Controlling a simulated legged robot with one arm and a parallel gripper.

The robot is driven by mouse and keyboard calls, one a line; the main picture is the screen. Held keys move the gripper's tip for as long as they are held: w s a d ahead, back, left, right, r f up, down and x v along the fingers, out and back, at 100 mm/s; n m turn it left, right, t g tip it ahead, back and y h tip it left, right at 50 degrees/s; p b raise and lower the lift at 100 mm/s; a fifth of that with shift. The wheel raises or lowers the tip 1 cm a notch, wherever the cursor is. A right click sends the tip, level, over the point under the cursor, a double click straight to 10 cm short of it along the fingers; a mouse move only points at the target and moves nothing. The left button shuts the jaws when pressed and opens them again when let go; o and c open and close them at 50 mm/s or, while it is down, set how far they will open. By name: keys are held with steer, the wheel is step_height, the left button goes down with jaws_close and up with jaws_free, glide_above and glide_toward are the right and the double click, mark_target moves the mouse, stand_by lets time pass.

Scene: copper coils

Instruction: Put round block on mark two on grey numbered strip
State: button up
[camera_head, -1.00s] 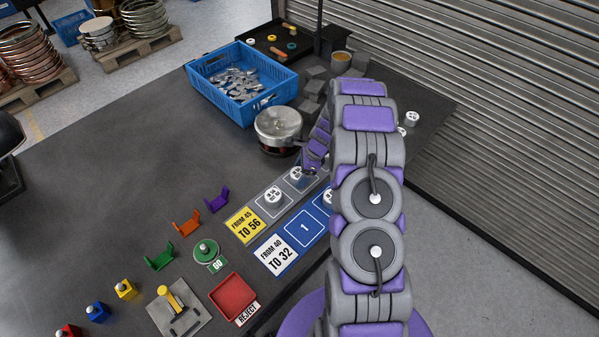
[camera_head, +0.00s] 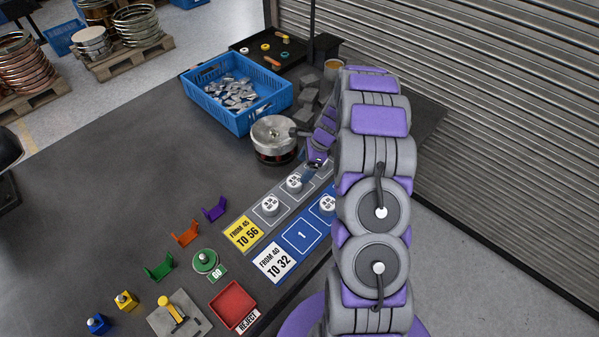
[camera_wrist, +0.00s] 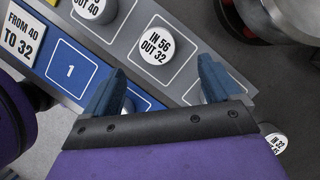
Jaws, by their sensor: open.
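The grey strip (camera_head: 250,217) has a yellow "FROM 45 TO 56" label. Two white round blocks sit in its squares: one nearer the label (camera_head: 270,205), and one further along (camera_head: 294,183), lettered "IN 56 OUT 32" in the wrist view (camera_wrist: 155,45). Any numbers under them are hidden. The blue strip (camera_head: 288,237) lies alongside, with its square 1 bare and a round block (camera_head: 328,204) on the square beyond. My gripper (camera_wrist: 160,82) is open and empty above the strips. The "IN 56 OUT 32" block appears beyond the finger gap, not between the fingers.
Another round block (camera_wrist: 276,143) shows at the wrist view's lower right.

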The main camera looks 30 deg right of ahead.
steer(key=s+a+r+n+g+h, duration=0.1)
steer(key=s+a+r+n, duration=0.55)
steer(key=r, duration=0.35)
steer(key=s+a+r+n+g, duration=0.1)
steer(key=s+a+r+n, duration=0.4)
steer(key=s+a+r, duration=0.4)
steer(key=s+a+r+n+h, duration=0.1)
steer(key=s+r+n, duration=0.1)
steer(key=s, duration=0.5)
steer(key=s+a+r+n+g+h, duration=0.1)
steer(key=s+r+n, duration=0.1)
steer(key=s+n, duration=0.3)
steer(key=s+a+r+n+h, duration=0.1)
steer(key=s+n, duration=0.3)
steer(key=s, duration=0.7)
steer(key=shift+s+a+r+g, duration=0.2)
steer(key=shift+r+g, duration=0.1)
steer(key=shift+r, duration=0.5)
steer(key=shift+w, duration=0.1)
